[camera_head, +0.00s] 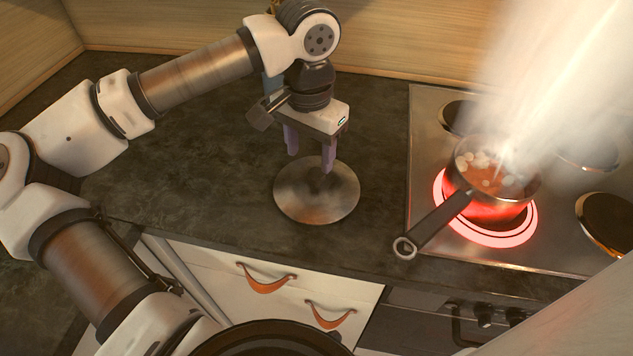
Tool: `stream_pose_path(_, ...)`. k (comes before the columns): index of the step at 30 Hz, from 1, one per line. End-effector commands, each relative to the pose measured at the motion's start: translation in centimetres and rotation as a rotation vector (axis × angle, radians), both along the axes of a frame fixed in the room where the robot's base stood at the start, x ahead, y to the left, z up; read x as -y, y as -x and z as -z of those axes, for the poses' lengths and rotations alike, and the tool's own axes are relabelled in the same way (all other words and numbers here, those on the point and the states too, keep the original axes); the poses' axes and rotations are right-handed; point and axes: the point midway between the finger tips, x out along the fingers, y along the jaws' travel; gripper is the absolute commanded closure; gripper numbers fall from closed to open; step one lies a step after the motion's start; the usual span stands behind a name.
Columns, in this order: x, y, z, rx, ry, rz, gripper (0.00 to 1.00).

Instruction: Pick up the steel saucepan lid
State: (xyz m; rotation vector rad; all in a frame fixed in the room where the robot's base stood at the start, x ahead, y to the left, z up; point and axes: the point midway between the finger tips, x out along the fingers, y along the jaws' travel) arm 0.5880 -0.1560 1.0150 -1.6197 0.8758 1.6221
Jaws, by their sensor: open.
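The steel saucepan lid (318,203) is a round, dull metal disc lying flat on the dark countertop, left of the stove. A dark knob (321,183) shows near its middle, partly hidden by a finger. My gripper (310,158) points down over the lid's far part, its two purple fingers apart. The jaws are open and hold nothing. One finger appears close to the knob; I cannot tell whether they touch.
A steaming saucepan (497,172) with food in it sits on a glowing red burner (499,240) of the steel stove (425,140). Its dark handle (437,222) reaches over the stove's front left edge toward the lid. The counter (215,175) left of the lid is clear. A wooden wall stands behind.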

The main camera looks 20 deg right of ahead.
Motion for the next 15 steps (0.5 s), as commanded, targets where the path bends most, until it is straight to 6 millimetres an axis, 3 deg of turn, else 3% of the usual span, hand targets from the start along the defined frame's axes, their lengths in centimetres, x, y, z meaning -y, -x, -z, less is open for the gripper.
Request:
stream_pose_path(7, 0.5, 0.2, 1.6, -0.002, 0.0, 0.002, 0.45)
stream_pose_path(15, 1.2, 0.3, 5.4, -0.003, 0.002, 0.001, 0.45)
